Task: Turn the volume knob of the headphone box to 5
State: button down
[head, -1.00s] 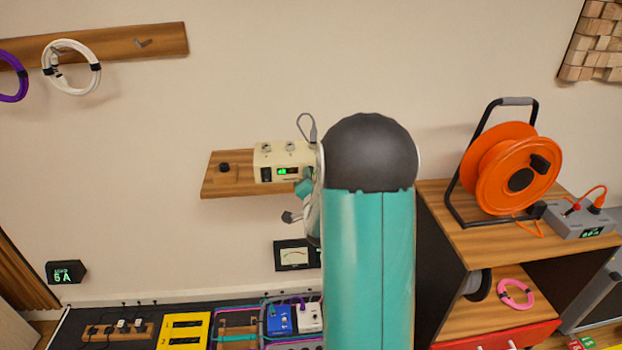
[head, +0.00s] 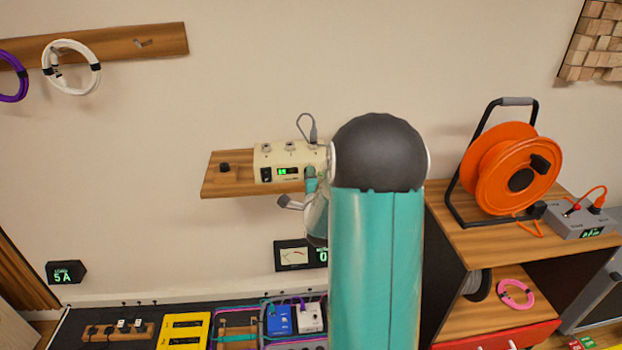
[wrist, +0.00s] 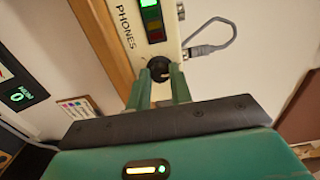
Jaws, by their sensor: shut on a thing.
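The headphone box (head: 284,150) is a cream box on a small wooden wall shelf, with a small green-lit display (head: 287,171) too small to read. Its right end is partly hidden by my arm. In the wrist view, the box (wrist: 172,22) shows a "PHONES" label, a green, orange and red light strip and a dark round knob (wrist: 159,66). My gripper (wrist: 160,78) is shut on this knob, one green finger on each side. I cannot read any scale around the knob.
A grey cable loop (head: 307,128) is plugged into the top of the box. The wooden shelf (head: 222,183) holds a small black object (head: 224,167) at left. A meter (head: 292,256) hangs below. An orange cable reel (head: 497,165) stands on a cabinet at right.

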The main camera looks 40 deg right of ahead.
jog(key=shift+w, duration=0.1)
dwell(0.3)
jog(key=c, duration=1.3)
grip_release()
jog(key=shift+w, duration=0.1)
jog(key=shift+o, duration=0.2)
jog(key=shift+s, duration=0.2)
jog(key=shift+a, duration=0.1)
